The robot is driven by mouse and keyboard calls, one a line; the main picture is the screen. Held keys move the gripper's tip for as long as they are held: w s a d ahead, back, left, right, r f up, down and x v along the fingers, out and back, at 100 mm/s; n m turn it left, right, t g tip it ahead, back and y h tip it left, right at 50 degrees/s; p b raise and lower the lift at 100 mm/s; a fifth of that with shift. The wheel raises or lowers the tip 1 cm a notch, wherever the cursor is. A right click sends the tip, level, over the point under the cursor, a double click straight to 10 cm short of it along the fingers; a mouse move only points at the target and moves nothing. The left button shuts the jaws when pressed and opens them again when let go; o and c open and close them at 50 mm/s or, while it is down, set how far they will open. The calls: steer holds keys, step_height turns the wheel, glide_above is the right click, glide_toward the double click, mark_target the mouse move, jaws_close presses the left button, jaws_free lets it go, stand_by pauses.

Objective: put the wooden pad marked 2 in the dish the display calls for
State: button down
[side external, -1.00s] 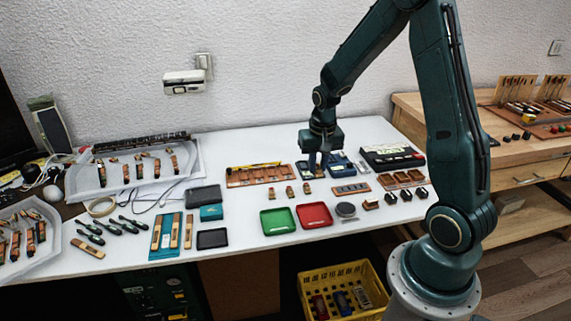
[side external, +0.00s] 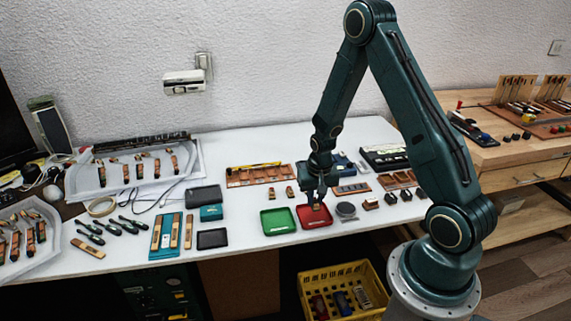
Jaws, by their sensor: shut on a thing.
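My gripper (side external: 316,201) is over the red dish (side external: 322,223), shut on a small wooden pad (side external: 316,207). The pad is low over the dish; I cannot tell whether it touches the dish floor. The mark on it is too small to read. Two other wooden pads, a left one (side external: 271,193) and a right one (side external: 289,192), stand on the white table behind the dishes. The green dish (side external: 278,222) is empty, just left of the red one. I cannot make out any display's reading.
A round grey tin (side external: 346,210) stands close right of the red dish, with small dark blocks (side external: 391,198) farther right. A wooden rack (side external: 255,178) lies behind the pads. A dark flat tray (side external: 212,239) lies left of the green dish. A yellow crate (side external: 342,287) is below the table edge.

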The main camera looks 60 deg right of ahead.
mark_target(315, 202)
steer(key=shift+f, duration=0.15)
steer(key=shift+f, duration=1.75)
steer(key=shift+f, duration=0.15)
steer(key=c, duration=1.3)
jaws_free()
steer(key=shift+s+a+r, duration=0.2)
steer(key=shift+r, duration=1.85)
steer(key=shift+s+a+r, duration=0.15)
steer(key=shift+r, duration=1.85)
steer(key=shift+s+a+r, duration=0.2)
steer(key=shift+r, duration=1.85)
steer(key=shift+r, duration=0.1)
